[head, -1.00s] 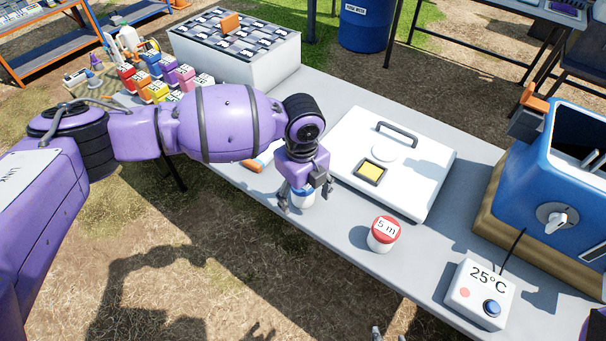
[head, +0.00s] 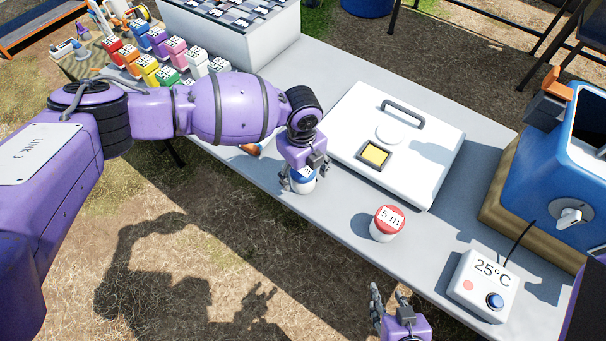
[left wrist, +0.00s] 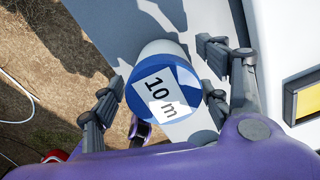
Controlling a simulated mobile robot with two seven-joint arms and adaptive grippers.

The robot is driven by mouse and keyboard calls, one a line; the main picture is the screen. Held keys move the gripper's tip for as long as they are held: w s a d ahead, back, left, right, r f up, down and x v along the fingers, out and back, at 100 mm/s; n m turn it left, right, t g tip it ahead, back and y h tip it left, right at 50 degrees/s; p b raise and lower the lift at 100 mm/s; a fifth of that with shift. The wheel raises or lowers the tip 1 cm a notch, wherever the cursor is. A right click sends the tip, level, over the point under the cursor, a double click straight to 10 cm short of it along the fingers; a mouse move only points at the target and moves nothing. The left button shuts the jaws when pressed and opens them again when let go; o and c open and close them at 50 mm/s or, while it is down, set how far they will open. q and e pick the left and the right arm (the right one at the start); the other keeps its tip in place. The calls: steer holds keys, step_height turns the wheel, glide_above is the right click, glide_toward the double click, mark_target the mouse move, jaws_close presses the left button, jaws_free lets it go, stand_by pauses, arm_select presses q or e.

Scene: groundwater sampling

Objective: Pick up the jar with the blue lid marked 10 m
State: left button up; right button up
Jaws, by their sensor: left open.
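The jar with the blue lid (head: 303,184) stands on the grey table, partly hidden under my left gripper in the head view. In the left wrist view its blue lid (left wrist: 181,83) shows a white label reading "10 m". My left gripper (head: 302,176) is open, its fingers on either side of the jar's lid; it also shows in the left wrist view (left wrist: 164,92). I cannot tell whether the fingers touch the jar. My right gripper (head: 390,300) is open and empty beyond the table's front edge.
A jar with a red lid marked "5 m" (head: 386,223) stands to the right. A white lidded case (head: 420,150) lies behind both jars. A 25°C box (head: 482,285) and a blue machine (head: 570,185) are further right.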

arm_select(q)
steer(key=shift+c, duration=0.2)
steer(key=c, duration=1.4)
steer(key=shift+r, duration=0.1)
